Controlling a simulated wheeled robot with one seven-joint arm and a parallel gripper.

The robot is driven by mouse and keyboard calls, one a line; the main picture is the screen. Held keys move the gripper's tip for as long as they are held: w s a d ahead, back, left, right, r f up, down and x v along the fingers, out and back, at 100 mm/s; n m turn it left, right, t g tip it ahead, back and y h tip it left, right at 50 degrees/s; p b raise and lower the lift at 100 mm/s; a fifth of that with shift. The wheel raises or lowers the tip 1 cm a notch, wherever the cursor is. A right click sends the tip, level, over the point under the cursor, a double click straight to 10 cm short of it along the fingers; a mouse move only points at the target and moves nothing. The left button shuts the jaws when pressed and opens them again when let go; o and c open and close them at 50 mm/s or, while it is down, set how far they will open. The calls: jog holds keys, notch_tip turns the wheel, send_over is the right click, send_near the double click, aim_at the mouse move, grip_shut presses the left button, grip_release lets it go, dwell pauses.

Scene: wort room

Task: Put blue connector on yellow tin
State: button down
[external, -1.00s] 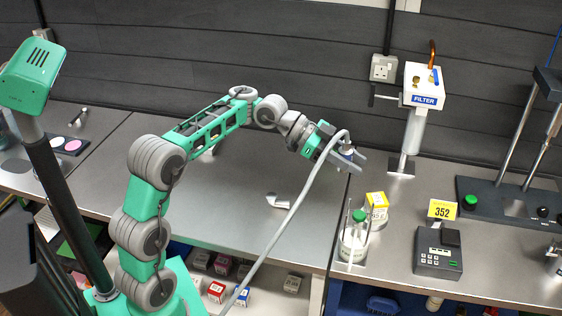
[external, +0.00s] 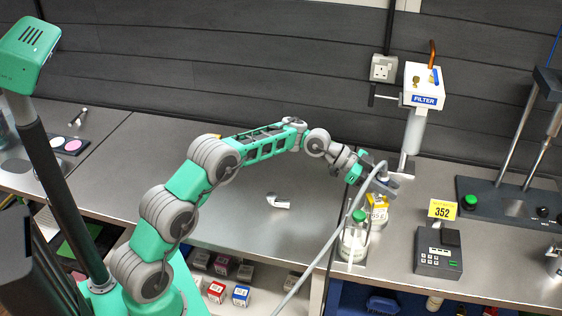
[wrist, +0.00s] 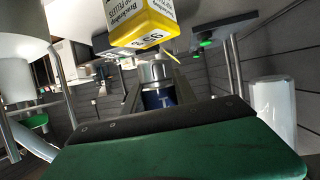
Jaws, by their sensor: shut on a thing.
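My gripper (external: 386,184) is shut on the blue connector (wrist: 160,98), which has a silver collar and shows between the fingers in the wrist view. A grey hose runs from the held connector down toward the lower left in the external view. The yellow tin (external: 377,201), with a white label, stands on the steel counter just below and beside my gripper. In the wrist view the yellow tin (wrist: 152,24) is at the top, just beyond the connector's collar. The fingers partly hide the connector, and whether it touches the tin is unclear.
A jar with a green lid (external: 359,216) stands in a frame of metal posts close to the left of the tin. The white filter unit (external: 424,88) is behind. A keypad device (external: 438,252) and yellow 352 sign (external: 442,209) stand to the right. The left counter is largely clear.

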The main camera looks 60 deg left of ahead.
jog(key=shift+s+f, duration=0.1)
jog(key=shift+f, duration=1.25)
jog(key=c, duration=1)
grip_release()
jog(key=shift+r, duration=0.25)
jog(key=shift+s+a, duration=0.15)
jog(key=shift+a, duration=0.15)
jog(key=b+v, duration=0.1)
jog(key=v, duration=1)
jog(key=shift+r+b, duration=0.25)
jog(key=shift+b, duration=0.15)
